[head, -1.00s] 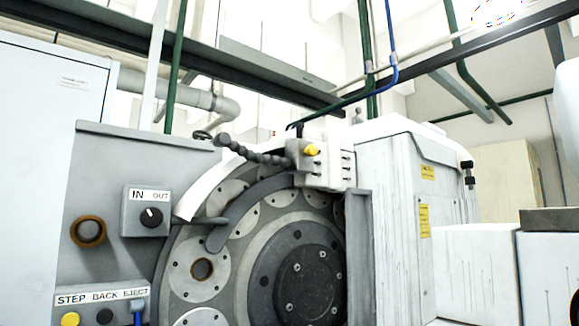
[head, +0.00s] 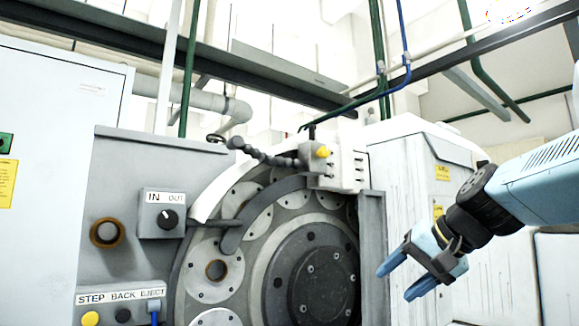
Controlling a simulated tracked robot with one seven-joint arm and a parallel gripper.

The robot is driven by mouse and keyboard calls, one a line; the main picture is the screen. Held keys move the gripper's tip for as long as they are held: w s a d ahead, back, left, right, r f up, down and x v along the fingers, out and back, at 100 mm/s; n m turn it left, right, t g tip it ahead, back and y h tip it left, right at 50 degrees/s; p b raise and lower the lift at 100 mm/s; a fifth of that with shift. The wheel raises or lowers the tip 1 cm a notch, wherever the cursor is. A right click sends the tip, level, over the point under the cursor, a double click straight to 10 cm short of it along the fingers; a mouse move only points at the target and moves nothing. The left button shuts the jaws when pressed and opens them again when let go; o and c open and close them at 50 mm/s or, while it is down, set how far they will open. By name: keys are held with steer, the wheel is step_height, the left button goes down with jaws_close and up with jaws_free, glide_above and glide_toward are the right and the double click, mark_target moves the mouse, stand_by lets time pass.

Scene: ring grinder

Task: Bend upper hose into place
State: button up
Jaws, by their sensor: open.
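The upper hose (head: 264,155) is a dark, segmented hose at the top of the grinder. It runs left from the white block with a yellow knob (head: 322,152) and rises to a rounded end at the upper left. The hose stands above the grinder's round face (head: 310,270) and the curved dark grey arm (head: 262,200). My gripper (head: 398,279) is at the right, in front of the white housing. Its light blue fingers point left and down, apart and empty. It is to the right of and below the hose, not touching it.
A grey panel on the left carries an IN/OUT knob box (head: 162,214), an orange-brown ring (head: 107,232) and a STEP BACK EJECT button box (head: 120,305). A grey upright plate (head: 373,255) stands right of the round face. Open space lies before the machine.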

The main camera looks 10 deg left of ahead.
steer(key=w+a+r+y, duration=0.5)
steer(key=w+a+r, duration=0.45)
steer(key=r, duration=0.25)
steer(key=m+y, duration=0.1)
steer(key=y, duration=0.5)
glide_toward(288, 163)
steer(key=x, duration=1.1)
steer(key=shift+w+a, duration=0.1)
steer(key=shift+a, duration=0.25)
jaws_close()
